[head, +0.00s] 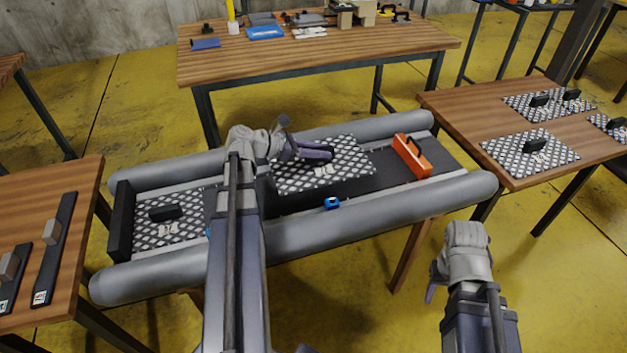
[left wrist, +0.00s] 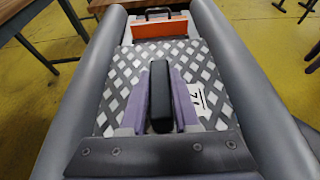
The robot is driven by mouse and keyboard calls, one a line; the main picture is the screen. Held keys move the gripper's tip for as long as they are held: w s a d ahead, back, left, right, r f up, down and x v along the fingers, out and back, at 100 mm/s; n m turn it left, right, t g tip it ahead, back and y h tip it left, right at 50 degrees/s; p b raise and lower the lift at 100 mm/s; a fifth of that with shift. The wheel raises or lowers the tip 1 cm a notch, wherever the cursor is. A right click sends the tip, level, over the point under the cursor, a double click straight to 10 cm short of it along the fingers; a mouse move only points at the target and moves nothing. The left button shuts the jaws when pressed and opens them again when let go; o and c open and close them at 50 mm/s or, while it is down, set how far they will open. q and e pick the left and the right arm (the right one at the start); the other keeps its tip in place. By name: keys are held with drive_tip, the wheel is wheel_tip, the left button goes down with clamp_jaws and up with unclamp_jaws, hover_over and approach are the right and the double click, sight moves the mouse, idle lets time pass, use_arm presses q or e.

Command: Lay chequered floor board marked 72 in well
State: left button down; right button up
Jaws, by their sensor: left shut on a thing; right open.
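A chequered floor board (head: 345,152) is held over the middle of the grey inflatable boat (head: 380,215). In the left wrist view the board (left wrist: 119,97) lies between the two side tubes, and its white label seems to start with 7, the rest unclear. My left gripper (head: 325,153) is shut on the board's black handle (left wrist: 160,95), one purple finger on each side. The board looks slightly above the dark boat floor; whether it touches cannot be told. My right gripper (head: 434,283) is open and empty, off the boat's near side.
Another chequered board (head: 184,235) lies in the boat's left end. An orange piece with a black handle (head: 412,158) stands toward its right end. A blue fitting (head: 332,203) is on the near tube. The right table (head: 470,118) bears more boards; the left table (head: 80,230) bears black bars.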

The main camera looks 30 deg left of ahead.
sight(281, 169)
use_arm(q)
drive_tip(key=shift+f+b, duration=3.65)
drive_tip(key=shift+f, duration=0.55)
drive_tip(key=shift+f, duration=0.2)
drive_tip(key=c, duration=0.6)
unclamp_jaws()
drive_tip(key=shift+c, duration=0.2)
drive_tip(key=shift+r, duration=0.1)
drive_tip(key=shift+r, duration=0.15)
drive_tip(key=p+v, duration=0.4)
drive_tip(key=v, duration=0.7)
drive_tip(key=shift+r, duration=0.1)
drive_tip(key=shift+s+a+r+p, duration=0.1)
drive_tip(key=shift+s+a+p, duration=0.2)
drive_tip(key=shift+s, duration=0.1)
